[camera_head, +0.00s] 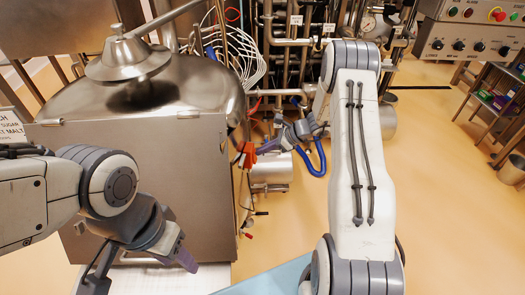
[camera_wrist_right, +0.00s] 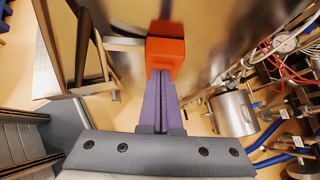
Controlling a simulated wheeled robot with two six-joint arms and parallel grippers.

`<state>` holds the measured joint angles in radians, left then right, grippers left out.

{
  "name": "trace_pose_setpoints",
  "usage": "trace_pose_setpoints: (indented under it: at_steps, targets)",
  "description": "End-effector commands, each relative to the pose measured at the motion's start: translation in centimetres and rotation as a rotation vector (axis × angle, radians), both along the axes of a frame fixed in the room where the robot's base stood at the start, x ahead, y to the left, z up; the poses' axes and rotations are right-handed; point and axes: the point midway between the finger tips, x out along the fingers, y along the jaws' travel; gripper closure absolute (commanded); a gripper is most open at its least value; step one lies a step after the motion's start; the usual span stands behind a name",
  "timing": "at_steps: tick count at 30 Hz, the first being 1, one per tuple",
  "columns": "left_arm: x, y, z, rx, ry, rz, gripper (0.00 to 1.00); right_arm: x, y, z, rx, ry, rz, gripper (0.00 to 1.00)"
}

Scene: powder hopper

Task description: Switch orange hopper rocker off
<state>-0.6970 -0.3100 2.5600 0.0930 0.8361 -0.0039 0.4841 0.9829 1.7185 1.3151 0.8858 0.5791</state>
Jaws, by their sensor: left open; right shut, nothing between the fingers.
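The orange hopper rocker (camera_head: 246,155) sits on the right side of the steel hopper cabinet (camera_head: 160,165) in the head view. In the right wrist view the orange rocker (camera_wrist_right: 166,58) is directly in front of the fingertips. My right gripper (camera_head: 262,149) is shut with nothing between its purple fingers. In the right wrist view its closed fingers (camera_wrist_right: 160,90) reach up to the rocker's lower edge; I cannot tell whether they touch it. The rocker's tilt is not clear. My left gripper (camera_head: 142,270) is open and empty, low in front of the cabinet.
Pipes, hoses and a pressure gauge (camera_head: 368,22) stand behind the cabinet. A blue hose (camera_head: 312,160) loops near my right gripper. A control panel (camera_head: 470,35) is at the upper right. The floor at right is mostly clear.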

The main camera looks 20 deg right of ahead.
Motion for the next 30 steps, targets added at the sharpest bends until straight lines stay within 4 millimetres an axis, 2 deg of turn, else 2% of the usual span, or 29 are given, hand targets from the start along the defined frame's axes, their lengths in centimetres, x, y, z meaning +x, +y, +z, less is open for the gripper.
trace_pose_setpoints:
  at_steps: [11, 17, 21, 30]
  targets:
    - [0.0, 0.0, 0.0, 0.000, 0.000, -0.001, 0.50, -0.2, -0.3, 0.1, 0.000, 0.001, 0.001, 1.00]
    - [0.0, 0.0, 0.2, 0.000, 0.000, -0.002, 0.50, -1.2, -2.4, 0.5, 0.000, 0.000, 0.008, 1.00]
    - [0.0, 0.0, -1.6, 0.000, 0.000, 0.000, 0.50, -2.2, -4.0, 2.7, -0.004, -0.006, 0.011, 1.00]
    - [0.0, 0.0, -3.1, 0.000, 0.000, 0.004, 0.50, -4.1, -6.4, 7.2, 0.000, -0.002, 0.016, 1.00]
